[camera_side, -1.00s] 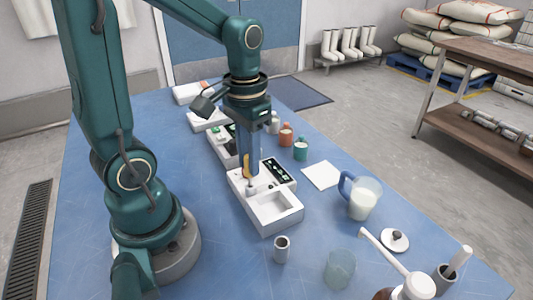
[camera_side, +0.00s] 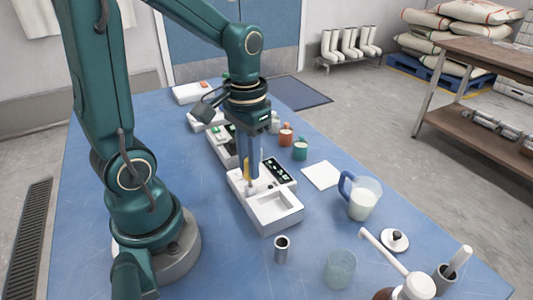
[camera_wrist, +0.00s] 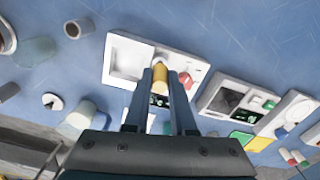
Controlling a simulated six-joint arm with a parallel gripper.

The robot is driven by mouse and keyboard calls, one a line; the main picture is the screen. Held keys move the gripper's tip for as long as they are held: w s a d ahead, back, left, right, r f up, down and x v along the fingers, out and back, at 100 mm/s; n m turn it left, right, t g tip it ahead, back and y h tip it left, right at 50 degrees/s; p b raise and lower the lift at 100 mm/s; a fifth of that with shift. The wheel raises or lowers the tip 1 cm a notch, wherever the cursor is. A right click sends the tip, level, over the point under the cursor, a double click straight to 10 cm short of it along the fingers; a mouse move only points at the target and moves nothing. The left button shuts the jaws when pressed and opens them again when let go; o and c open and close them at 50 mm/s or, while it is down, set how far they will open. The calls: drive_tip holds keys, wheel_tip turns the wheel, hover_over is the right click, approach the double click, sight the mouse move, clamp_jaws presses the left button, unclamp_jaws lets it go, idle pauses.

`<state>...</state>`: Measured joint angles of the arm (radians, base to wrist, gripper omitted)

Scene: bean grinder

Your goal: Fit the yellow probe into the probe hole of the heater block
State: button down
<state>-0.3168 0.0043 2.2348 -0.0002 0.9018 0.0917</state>
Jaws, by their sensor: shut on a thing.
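My gripper (camera_side: 252,178) points down and is shut on the yellow probe (camera_side: 247,169). In the wrist view the yellow probe (camera_wrist: 159,76) sits between my two fingers (camera_wrist: 158,102). The probe is over the white unit (camera_side: 272,211), which has a wide square recess at its near end and a dark panel on its right; I take it for the heater block. The white unit also shows in the wrist view (camera_wrist: 112,68). The fingers and probe cover the spot under the tip, so I cannot tell whether the tip is in the hole.
Other white trays (camera_side: 222,150) stand behind the unit. Orange (camera_side: 286,134) and green (camera_side: 300,149) jars, a white card (camera_side: 322,175) and a milk jug (camera_side: 362,198) are to the right. A metal cup (camera_side: 281,249) and a glass (camera_side: 340,268) stand in front.

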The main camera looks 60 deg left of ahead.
drive_tip(key=shift+f, duration=0.45)
idle(0.7)
drive_tip(key=shift+c, duration=0.6)
unclamp_jaws()
drive_tip(key=shift+r, duration=0.1)
drive_tip(key=shift+r, duration=3.45)
